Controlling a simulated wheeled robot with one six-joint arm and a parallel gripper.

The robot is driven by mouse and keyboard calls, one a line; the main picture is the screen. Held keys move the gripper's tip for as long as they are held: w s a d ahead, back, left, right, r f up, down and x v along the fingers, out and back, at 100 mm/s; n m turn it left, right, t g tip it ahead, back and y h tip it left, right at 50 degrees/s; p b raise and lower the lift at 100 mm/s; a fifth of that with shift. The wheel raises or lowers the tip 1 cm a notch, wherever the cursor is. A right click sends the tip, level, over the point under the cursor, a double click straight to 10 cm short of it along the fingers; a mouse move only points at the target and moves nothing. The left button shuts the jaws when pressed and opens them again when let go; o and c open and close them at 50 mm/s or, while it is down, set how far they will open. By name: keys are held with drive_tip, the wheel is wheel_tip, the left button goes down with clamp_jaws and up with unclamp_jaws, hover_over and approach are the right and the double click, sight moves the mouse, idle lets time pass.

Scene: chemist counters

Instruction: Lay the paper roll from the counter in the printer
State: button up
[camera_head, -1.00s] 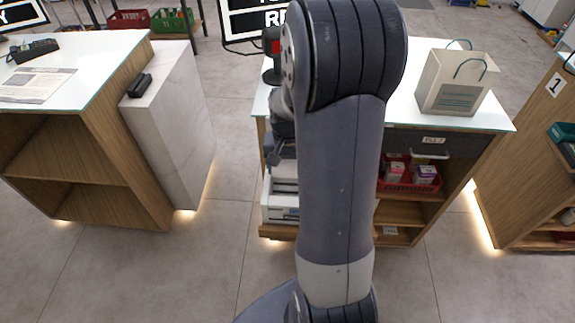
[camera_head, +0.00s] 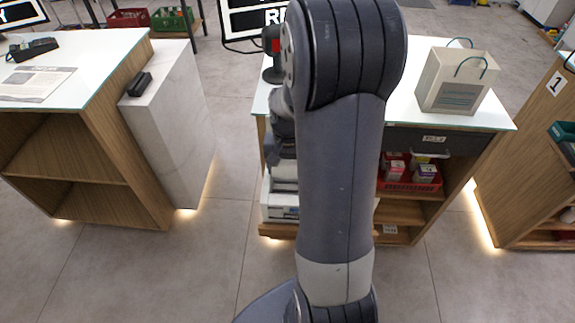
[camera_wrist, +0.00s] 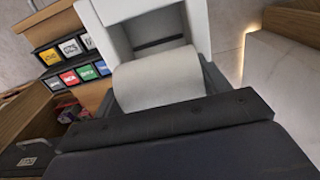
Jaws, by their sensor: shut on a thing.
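The white paper roll (camera_wrist: 158,80) shows in the wrist view, just beyond the dark bar of my gripper (camera_wrist: 170,118). My gripper is shut on the roll, and the bar hides the roll's near side. The white printer (camera_wrist: 145,22) stands right behind the roll, with a dark slot in its front. I cannot tell whether the roll touches the printer. In the head view the printer (camera_head: 280,208) is partly visible low in the middle counter, left of my arm. My gripper (camera_head: 284,150) is above it, mostly hidden by my arm.
The counter (camera_head: 420,117) carries a paper bag (camera_head: 455,85). Below are a dark drawer (camera_head: 425,141) and a red basket (camera_head: 412,184) with boxes. Coloured labels (camera_wrist: 72,62) are left of the printer in the wrist view. A marble-sided counter (camera_head: 175,125) stands left across open floor.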

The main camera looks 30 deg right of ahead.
drive_tip(key=shift+f, duration=0.4)
drive_tip(key=o, duration=1.1)
wheel_tip(320, 180, up, 11)
drive_tip(key=shift+f, duration=0.15)
wheel_tip(320, 180, up, 8)
drive_tip(key=p, duration=0.6)
drive_tip(key=shift+p, duration=0.35)
wheel_tip(320, 180, down, 8)
drive_tip(key=b, duration=0.7)
drive_tip(key=shift+f, duration=1.95)
